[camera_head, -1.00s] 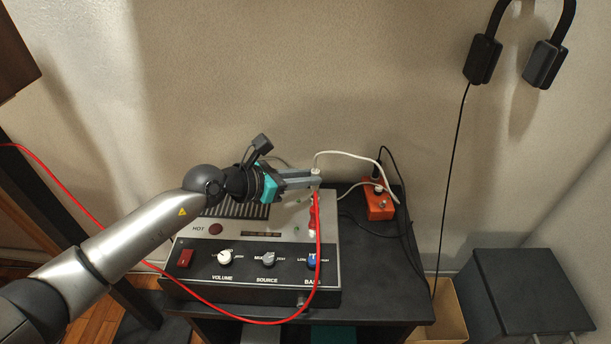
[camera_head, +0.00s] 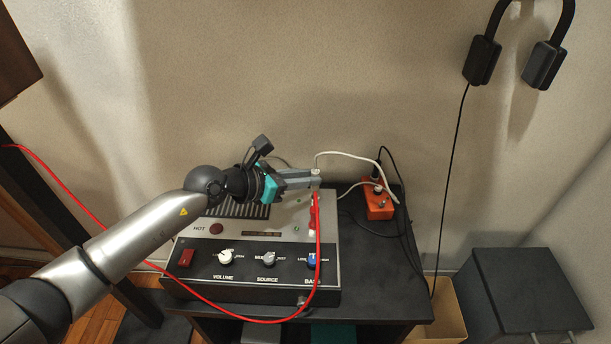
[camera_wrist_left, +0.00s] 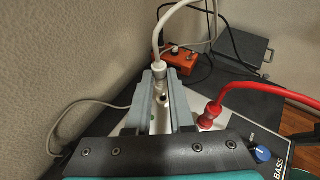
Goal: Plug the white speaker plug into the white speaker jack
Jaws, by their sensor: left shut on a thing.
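The white speaker plug (camera_head: 316,171), on a white cable, is held upright at the tips of my left gripper (camera_head: 314,180). In the left wrist view the plug (camera_wrist_left: 159,66) sits between the fingertips of my left gripper (camera_wrist_left: 159,74), which is shut on it. The plug is above the rear right part of the amplifier (camera_head: 220,263). The plug's lower end is hidden. My right gripper is out of view.
A red plug (camera_wrist_left: 209,115) with a red cable stands on the amplifier close beside my gripper. An orange box (camera_head: 379,203) with cables sits to the right on the dark table (camera_head: 385,290). The wall (camera_head: 250,80) is close behind. Headphones (camera_head: 483,60) hang at upper right.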

